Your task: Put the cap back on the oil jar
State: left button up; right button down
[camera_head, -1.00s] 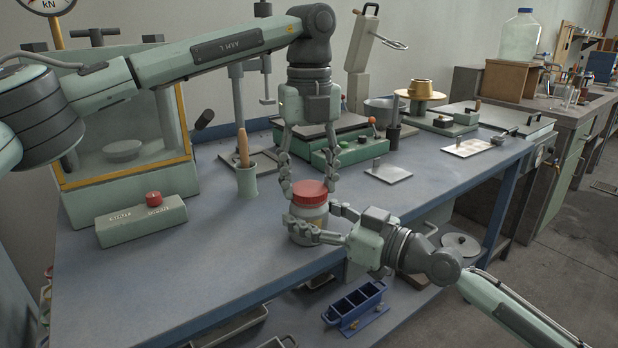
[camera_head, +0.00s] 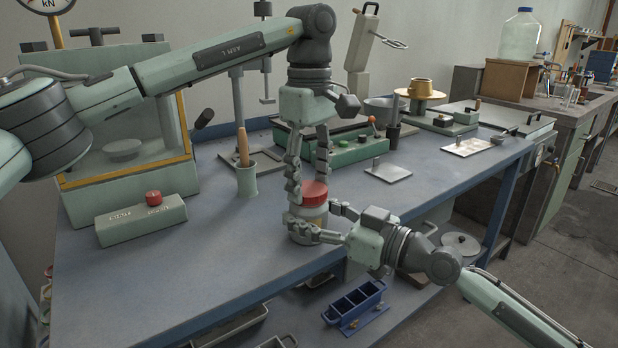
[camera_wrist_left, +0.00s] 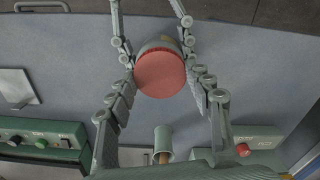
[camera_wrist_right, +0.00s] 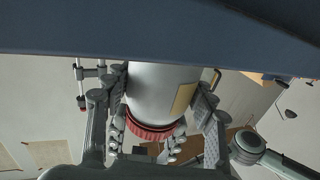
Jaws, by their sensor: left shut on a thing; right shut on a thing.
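The oil jar (camera_head: 306,237) is a pale jar with a yellowish label, upright near the bench's front edge. The red cap (camera_head: 314,194) sits on its mouth; I cannot tell how tightly it is seated. My left gripper (camera_head: 307,191) points down from above, shut on the cap, one finger on each side. The cap shows from above in the left wrist view (camera_wrist_left: 160,74). My right gripper (camera_head: 325,222) comes from the right, shut around the jar body. The right wrist view shows the jar (camera_wrist_right: 163,92) between its fingers and the ribbed cap (camera_wrist_right: 150,131) against it.
A green cup (camera_head: 246,181) with a wooden-handled tool stands behind left. A control box (camera_head: 142,219) with a red button lies further left. A flat metal plate (camera_head: 388,173) lies behind right. The blue bench top (camera_head: 190,280) is clear at front left.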

pick_arm(q)
jog(key=m, duration=0.3)
jog(key=o, duration=1.3)
jog(key=shift+o, duration=0.2)
jog(key=shift+r, duration=0.1)
notch_tip(320, 180, up, 12)
pick_arm(e)
jog(key=shift+c, duration=2.3)
grip_release()
